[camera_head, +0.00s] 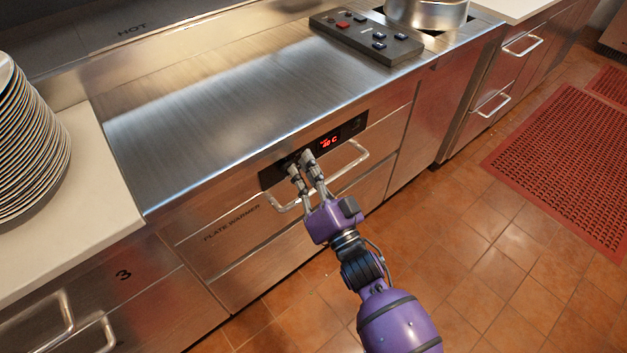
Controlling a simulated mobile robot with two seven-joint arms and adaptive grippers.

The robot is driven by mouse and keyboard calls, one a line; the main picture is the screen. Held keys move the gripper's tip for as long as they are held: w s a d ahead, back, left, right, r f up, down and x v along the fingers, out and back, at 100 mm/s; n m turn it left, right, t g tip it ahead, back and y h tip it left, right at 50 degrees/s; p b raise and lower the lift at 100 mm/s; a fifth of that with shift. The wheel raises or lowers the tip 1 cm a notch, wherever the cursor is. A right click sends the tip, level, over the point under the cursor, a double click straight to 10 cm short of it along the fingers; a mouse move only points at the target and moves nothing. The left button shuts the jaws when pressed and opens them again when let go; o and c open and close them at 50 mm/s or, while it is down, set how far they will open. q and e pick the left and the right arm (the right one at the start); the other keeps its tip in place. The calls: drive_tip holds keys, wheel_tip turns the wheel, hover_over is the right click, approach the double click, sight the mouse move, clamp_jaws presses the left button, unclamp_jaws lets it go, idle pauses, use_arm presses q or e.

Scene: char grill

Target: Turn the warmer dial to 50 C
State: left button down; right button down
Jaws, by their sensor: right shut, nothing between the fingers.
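The plate warmer (232,224) is a steel drawer unit under the counter. Its black control panel (270,178) runs along the top of the front. A red display (329,142) on the panel seems to read 40 C. My right gripper (299,162) has its fingertips at the panel, left of the display. It is shut with nothing held between the fingers. The dial cannot be made out clearly; the fingers cover that part of the panel. Whether the fingertips touch it I cannot tell. My left gripper is out of view.
A bar handle (359,158) sticks out just below the panel, close to my right fingers. A stack of plates (25,150) stands at left. A button box (366,36) and a metal pot (428,12) are at the back.

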drive_tip(key=shift+w+a, duration=0.15)
drive_tip(key=shift+w, duration=0.05)
drive_tip(key=shift+s+a+r+n+y, duration=0.15)
drive_tip(key=shift+n+y, duration=0.1)
drive_tip(key=shift+n, duration=0.5)
drive_tip(key=shift+s+a+n+y, duration=0.15)
drive_tip(key=shift+n+y, duration=0.1)
drive_tip(key=shift+n, duration=0.5)
